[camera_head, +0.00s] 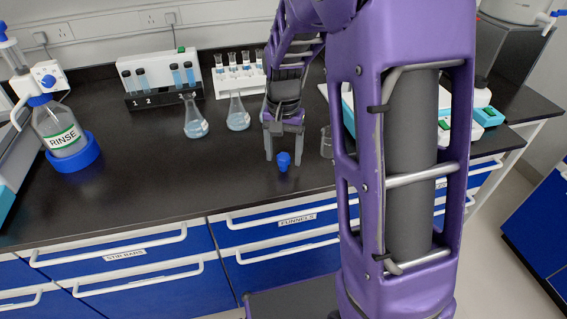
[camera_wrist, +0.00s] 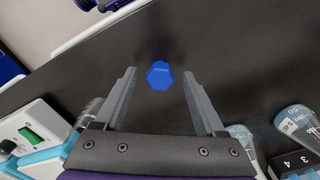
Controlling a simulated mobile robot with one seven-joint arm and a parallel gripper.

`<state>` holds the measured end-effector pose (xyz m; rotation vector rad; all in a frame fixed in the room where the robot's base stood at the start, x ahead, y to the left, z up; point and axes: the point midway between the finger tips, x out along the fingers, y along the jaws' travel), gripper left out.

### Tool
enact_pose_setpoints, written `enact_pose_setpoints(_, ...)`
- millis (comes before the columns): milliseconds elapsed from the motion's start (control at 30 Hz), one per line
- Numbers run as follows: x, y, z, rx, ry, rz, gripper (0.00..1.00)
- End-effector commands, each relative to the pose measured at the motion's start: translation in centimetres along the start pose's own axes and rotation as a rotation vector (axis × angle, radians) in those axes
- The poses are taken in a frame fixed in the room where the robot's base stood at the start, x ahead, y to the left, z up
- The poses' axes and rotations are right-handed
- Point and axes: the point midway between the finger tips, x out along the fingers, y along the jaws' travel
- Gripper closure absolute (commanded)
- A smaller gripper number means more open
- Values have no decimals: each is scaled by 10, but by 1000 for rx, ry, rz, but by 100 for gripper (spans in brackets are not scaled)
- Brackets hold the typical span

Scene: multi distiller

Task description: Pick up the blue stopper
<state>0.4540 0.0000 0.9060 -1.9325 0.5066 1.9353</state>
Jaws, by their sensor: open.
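The blue stopper (camera_head: 283,161) stands on the black bench top near its front edge. It also shows in the wrist view (camera_wrist: 160,76), seen from above as a blue hexagonal top. My gripper (camera_head: 284,157) is open above the bench, with its two grey fingers pointing down. In the wrist view the gripper (camera_wrist: 159,72) has the stopper between the lines of its fingers, near the level of the tips, with gaps on both sides. The fingers do not touch it. I cannot tell the exact height of the fingertips over the bench.
Two flasks (camera_head: 195,120) (camera_head: 238,114) stand left of my gripper, and a glass beaker (camera_head: 327,142) stands close on its right. Behind are a numbered vial rack (camera_head: 165,101) and a white tube rack (camera_head: 228,84). A RINSE bottle (camera_head: 62,128) stands far left. The bench front is clear.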

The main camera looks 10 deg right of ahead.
Motion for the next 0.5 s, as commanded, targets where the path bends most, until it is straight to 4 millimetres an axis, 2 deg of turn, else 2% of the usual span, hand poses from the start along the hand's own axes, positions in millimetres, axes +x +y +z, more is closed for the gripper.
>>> enact_pose_setpoints(100,13,0,0,0,0,0,28)
enact_pose_setpoints(367,14,0,-1,0,1,-1,28)
enact_pose_setpoints(500,14,0,-1,0,1,-1,51)
